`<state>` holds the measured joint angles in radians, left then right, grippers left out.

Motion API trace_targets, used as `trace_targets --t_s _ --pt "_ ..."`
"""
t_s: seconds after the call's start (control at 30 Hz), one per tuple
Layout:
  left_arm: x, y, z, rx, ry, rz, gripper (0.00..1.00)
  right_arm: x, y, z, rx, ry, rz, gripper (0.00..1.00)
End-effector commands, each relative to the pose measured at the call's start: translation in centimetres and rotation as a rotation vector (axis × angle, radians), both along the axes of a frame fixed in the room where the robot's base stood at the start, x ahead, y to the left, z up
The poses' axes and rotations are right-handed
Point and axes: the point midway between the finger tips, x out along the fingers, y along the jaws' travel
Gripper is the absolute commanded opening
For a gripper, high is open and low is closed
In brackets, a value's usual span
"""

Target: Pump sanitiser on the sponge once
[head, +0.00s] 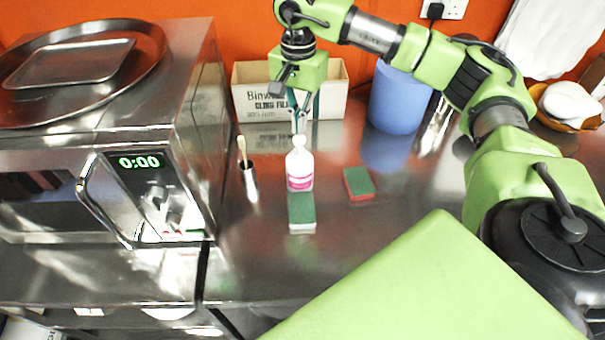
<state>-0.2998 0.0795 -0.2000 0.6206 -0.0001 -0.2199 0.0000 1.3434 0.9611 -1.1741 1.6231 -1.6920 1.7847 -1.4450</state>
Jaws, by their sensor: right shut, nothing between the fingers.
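A white bottle with a pink label (299,170) stands upright on the steel counter and looks like the sanitiser. Its pump top (299,141) is just below my right gripper (299,125). The gripper points down with its fingers shut and empty; I cannot tell whether it touches the pump. A sponge with a green top and a white base (301,212) lies right in front of the bottle. Another sponge, green with a red base (358,183), lies to the right of the bottle. My left gripper is not in view.
A steel cup with a brush (249,182) stands left of the bottle, beside a steel oven (150,190) with trays on top. Behind are an open cardboard box (335,100) and a blue container (396,100). The counter's front middle is clear.

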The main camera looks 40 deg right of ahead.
Motion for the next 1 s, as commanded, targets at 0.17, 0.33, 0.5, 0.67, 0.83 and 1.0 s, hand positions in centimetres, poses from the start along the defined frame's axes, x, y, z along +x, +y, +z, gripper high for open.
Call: trace_targets --t_s 0.17,0.33,0.5,0.67,0.83,1.0 --pt "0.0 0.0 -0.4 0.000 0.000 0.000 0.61 0.0 0.0 -0.5 0.000 0.000 0.000 0.00" --pt "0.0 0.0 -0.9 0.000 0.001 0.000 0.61 0.0 0.0 -1.1 0.000 0.000 0.000 0.00" --pt "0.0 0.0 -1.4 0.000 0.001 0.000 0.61 0.0 0.0 -1.7 0.000 0.000 0.000 0.00" --pt "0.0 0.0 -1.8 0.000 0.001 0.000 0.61 0.0 0.0 -2.3 0.000 0.000 0.000 0.00" --pt "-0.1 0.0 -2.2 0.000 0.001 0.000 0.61 0.0 0.0 -2.9 0.000 0.000 0.000 0.00" --pt "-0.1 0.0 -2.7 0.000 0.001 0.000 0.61 0.0 0.0 -3.5 0.000 0.002 0.001 0.00"
